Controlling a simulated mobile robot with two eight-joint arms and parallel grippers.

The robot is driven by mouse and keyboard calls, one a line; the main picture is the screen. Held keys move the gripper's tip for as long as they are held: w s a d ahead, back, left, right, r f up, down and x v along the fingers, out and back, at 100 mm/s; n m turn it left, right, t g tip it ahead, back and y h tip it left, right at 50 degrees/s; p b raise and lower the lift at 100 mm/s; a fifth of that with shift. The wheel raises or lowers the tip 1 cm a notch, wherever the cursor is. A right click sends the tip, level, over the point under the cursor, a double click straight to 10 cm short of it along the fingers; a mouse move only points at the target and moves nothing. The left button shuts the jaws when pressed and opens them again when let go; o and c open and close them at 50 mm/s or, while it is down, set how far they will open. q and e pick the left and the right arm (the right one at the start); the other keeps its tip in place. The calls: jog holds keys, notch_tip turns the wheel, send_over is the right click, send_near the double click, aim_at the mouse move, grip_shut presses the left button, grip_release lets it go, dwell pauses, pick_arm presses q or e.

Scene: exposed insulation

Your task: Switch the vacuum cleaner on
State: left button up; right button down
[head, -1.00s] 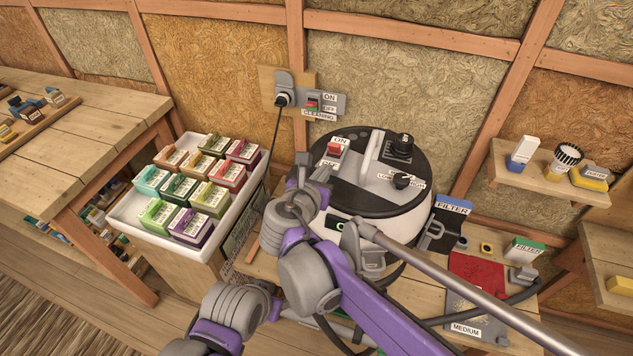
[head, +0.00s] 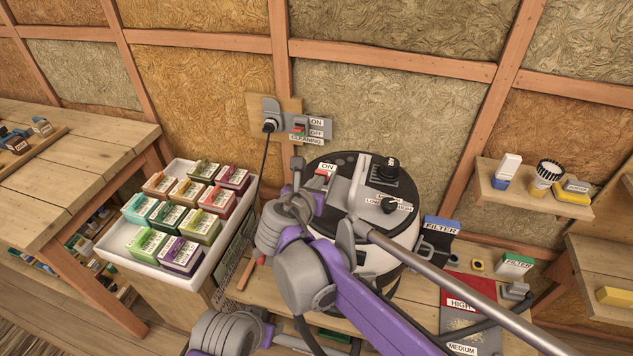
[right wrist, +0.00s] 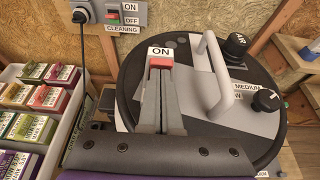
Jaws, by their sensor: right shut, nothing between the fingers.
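The vacuum cleaner (head: 375,225) is a round machine with a black and grey top and pale body, standing on the wooden bench. Its red switch (head: 321,173) sits at the left of the top, below an ON label (head: 327,167). My right gripper (head: 298,166) is shut and empty beside the switch. In the right wrist view, its fingertips (right wrist: 161,70) are at the lower edge of the red switch (right wrist: 160,61); I cannot tell whether they touch. The fingers hide the area below the switch. My left gripper is not in view.
A wall socket with a plug (head: 270,124) stands beside a wall switch (head: 300,128) labelled CLEANING. A white tray (head: 170,276) of coloured boxes is at the left. A grey carry handle (head: 363,183), knobs and a grey tube (head: 440,272) are close to the arm.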

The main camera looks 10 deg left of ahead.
aim_at(321, 172)
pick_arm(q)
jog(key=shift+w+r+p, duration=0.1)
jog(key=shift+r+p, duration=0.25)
pick_arm(e)
jog(key=shift+w+r+g, duration=0.15)
jog(key=shift+r+g, duration=0.05)
jog(key=shift+g, duration=0.2)
jog(key=shift+w+r+g+p, duration=0.4)
jog(key=shift+g+p, duration=0.25)
jog(key=shift+g, duration=0.15)
jog(key=shift+w+r+g+p, duration=0.35)
jog(key=shift+g+p, duration=0.25)
jog(key=shift+g, duration=0.2)
jog(key=g+p, duration=0.1)
jog(key=w+g+p, duration=0.1)
jog(key=g, duration=0.1)
jog(key=shift+w+r, duration=0.2)
jog(key=shift+r, duration=0.15)
jog(key=shift+f, duration=0.2)
jog(key=shift+s+r, duration=0.2)
jog(key=shift+r, duration=0.1)
jog(key=shift+w+r+p, duration=0.15)
jog(key=shift+r+p, duration=0.2)
jog(key=shift+r, duration=0.25)
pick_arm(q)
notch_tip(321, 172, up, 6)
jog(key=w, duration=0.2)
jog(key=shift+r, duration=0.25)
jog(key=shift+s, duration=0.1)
